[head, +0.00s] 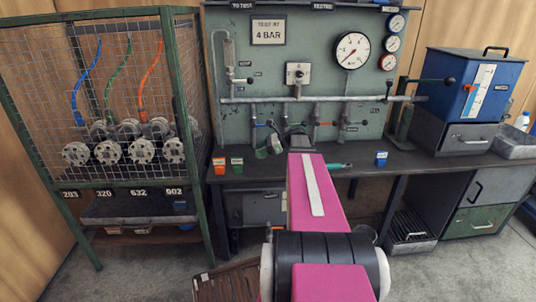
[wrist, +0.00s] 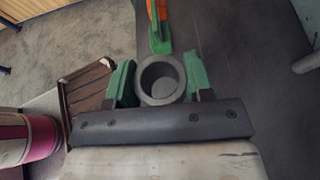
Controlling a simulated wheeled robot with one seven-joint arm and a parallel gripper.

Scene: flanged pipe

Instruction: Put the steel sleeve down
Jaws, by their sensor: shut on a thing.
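The steel sleeve (wrist: 160,80) is a short grey ring with an open bore. In the wrist view it sits between the two green fingers of my gripper (wrist: 160,84), which is shut on it. I look down into the bore. In the head view my gripper (head: 270,146) is at the front of the dark workbench (head: 405,163), partly hidden by my arm; the sleeve is hard to make out there. Whether the sleeve touches the bench top is unclear.
A pipe rig with valves (head: 315,99) is behind. A mesh cage (head: 120,80) stands left.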

